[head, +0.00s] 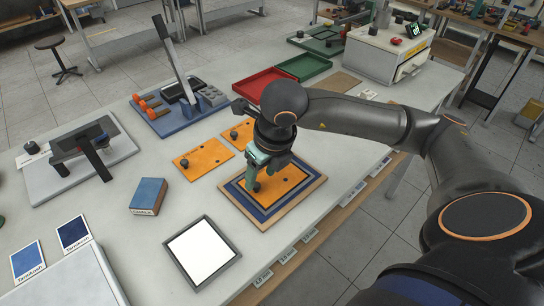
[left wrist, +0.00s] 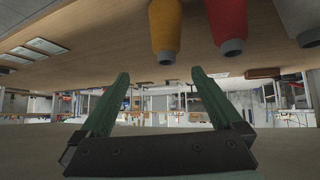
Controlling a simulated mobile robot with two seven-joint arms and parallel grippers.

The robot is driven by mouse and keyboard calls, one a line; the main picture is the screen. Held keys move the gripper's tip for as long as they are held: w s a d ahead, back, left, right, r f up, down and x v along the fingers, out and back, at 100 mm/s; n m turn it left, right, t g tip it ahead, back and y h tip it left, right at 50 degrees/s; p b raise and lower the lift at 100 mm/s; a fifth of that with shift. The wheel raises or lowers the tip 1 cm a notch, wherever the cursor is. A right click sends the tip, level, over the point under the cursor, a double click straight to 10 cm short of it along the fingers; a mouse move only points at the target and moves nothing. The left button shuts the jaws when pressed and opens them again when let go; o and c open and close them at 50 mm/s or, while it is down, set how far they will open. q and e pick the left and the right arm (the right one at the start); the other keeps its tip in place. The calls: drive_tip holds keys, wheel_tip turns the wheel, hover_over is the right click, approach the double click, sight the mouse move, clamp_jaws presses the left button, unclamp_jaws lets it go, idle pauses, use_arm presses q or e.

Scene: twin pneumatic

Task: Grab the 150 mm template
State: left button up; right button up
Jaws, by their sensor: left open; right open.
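Three orange templates with dark knobs lie on the table in the head view; I cannot read a size on any. One template (head: 290,181) lies on a blue and wooden stack near the front edge. A second template (head: 204,163) lies to its left, and a third template (head: 242,131) lies behind, partly hidden by my right arm. My right gripper (head: 254,180) is open and points down over the left part of the front template, at its knob (head: 256,187). I cannot tell whether it touches. My left gripper (left wrist: 158,76) is open and empty in the left wrist view.
A white pad in a dark frame (head: 201,253) and a blue box (head: 148,196) lie left of the stack. Red (head: 250,92) and green (head: 304,66) trays stand behind. A blue lever fixture (head: 172,121) stands at the back. Yellow and red spools (left wrist: 229,25) hang close in the left wrist view.

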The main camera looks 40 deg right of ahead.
sight(256, 184)
drive_tip(key=x, duration=0.2)
drive_tip(key=p+x, duration=0.1)
drive_tip(key=x, duration=0.2)
drive_tip(key=shift+w+d, duration=0.15)
drive_tip(key=shift+w, duration=0.25)
clamp_jaws()
